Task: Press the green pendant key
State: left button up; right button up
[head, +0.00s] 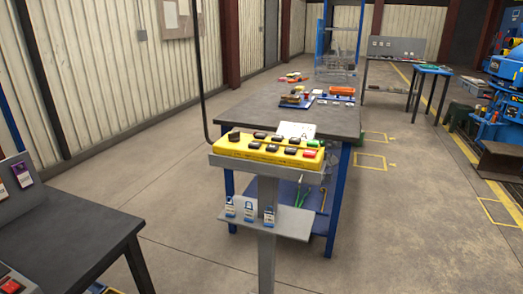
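A yellow pendant box (225,149) lies on a grey stand in the middle of the head view. Its top carries several black keys. A small green key (313,143) sits at its right end, on the far row. A red key (309,153) sits just in front of the green one. A black cable rises from the left end of the box. Neither of my grippers is in view, and nothing touches the pendant.
The stand has a lower shelf (290,228) with small tagged padlocks. A blue-legged workbench (235,118) with tools stands close behind the pendant. A dark table (70,235) is at the lower left.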

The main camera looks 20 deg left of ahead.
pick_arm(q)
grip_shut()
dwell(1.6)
